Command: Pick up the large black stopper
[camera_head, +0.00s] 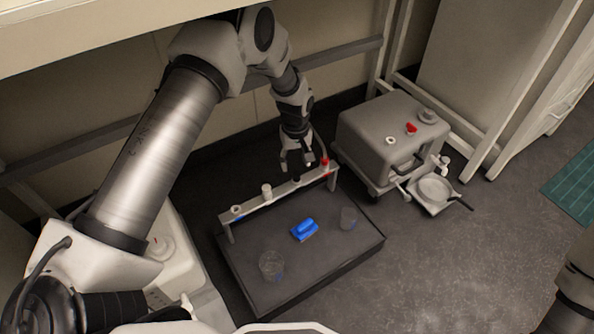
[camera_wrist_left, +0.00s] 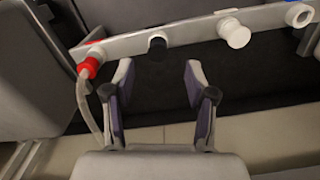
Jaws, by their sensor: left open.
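The large black stopper (camera_wrist_left: 157,49) sits on the pale rack bar (camera_wrist_left: 190,30) in the left wrist view, between a red stopper (camera_wrist_left: 90,67) and a white stopper (camera_wrist_left: 234,33). In the head view the rack (camera_head: 250,206) stands along the back of a dark platform. My left gripper (camera_head: 297,166) is over the rack near its right end there. It is open and empty; in the left wrist view its fingers (camera_wrist_left: 158,80) are apart, with the black stopper just beyond the gap. In the head view the gripper largely hides the black stopper.
A blue object (camera_head: 305,230) and two clear vessels, one at the front (camera_head: 271,266) and one at the right (camera_head: 348,218), are on the dark platform (camera_head: 310,270). A grey machine (camera_head: 385,135) stands to the right. A tube hangs by the red stopper.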

